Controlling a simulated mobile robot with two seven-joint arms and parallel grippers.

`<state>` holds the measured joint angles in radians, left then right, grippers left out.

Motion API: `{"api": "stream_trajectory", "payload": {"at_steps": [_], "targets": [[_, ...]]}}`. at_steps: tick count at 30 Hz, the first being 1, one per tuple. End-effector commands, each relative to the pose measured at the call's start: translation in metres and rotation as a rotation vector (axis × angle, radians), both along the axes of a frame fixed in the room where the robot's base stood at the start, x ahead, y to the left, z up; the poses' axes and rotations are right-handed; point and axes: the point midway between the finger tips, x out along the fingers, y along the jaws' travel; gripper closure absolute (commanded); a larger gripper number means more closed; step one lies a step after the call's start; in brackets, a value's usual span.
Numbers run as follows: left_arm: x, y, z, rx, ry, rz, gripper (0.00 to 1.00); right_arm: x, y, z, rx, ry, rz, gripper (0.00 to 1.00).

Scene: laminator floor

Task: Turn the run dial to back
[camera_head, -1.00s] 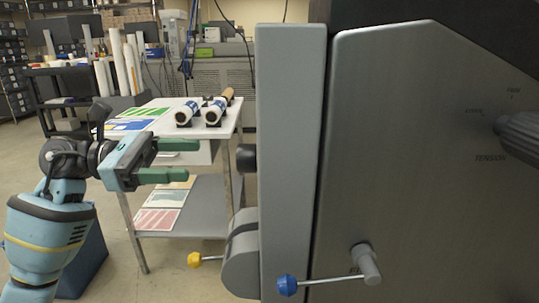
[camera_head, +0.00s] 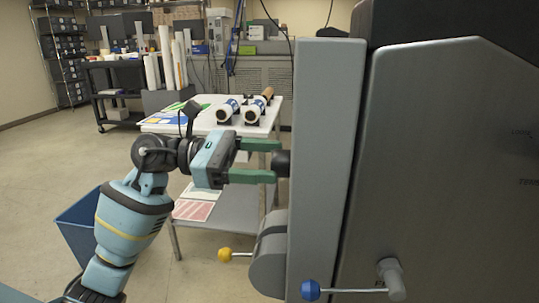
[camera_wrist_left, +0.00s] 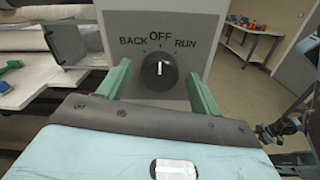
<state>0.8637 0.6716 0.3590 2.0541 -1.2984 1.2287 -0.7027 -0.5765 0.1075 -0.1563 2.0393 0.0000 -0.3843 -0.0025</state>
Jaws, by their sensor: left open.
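The run dial (camera_wrist_left: 160,74) is a round black knob on a grey panel, with BACK at its left, OFF above and RUN at its right. Its white mark points up at OFF. In the head view the dial (camera_head: 282,163) shows side-on as a dark knob on the machine's left edge. My left gripper (camera_head: 272,161) is open, its green fingers pointing at the dial, one above and one below its level. In the left wrist view the fingers (camera_wrist_left: 160,90) stand on both sides of the dial; I cannot tell whether they touch it. My right gripper is not in view.
The grey machine (camera_head: 440,170) fills the right side. A yellow-knobbed lever (camera_head: 225,254) and a blue-knobbed lever (camera_head: 311,290) stick out below the dial. A table (camera_head: 270,118) with rolls and sheets stands behind my left gripper. Open floor lies at the left.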

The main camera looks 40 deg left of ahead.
Motion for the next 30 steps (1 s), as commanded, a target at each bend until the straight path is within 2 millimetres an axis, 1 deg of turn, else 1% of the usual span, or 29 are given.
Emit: {"api": "stream_trajectory", "payload": {"at_steps": [3,6,14,24,30], "targets": [[0.0051,-0.0091,0.0012,0.000,-0.001,-0.001,0.35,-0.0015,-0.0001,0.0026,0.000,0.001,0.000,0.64],[0.0071,-0.0126,0.0005,-0.001,0.000,-0.001,0.35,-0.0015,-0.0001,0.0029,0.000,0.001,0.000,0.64],[0.0078,-0.0132,-0.0003,0.001,0.001,0.000,0.35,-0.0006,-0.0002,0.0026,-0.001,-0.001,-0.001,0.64],[0.0077,-0.0130,-0.0003,0.001,0.001,0.000,0.80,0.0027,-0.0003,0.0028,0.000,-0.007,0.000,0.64],[0.0076,-0.0130,-0.0004,-0.005,0.012,-0.001,0.80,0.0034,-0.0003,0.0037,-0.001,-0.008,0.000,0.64]]}}
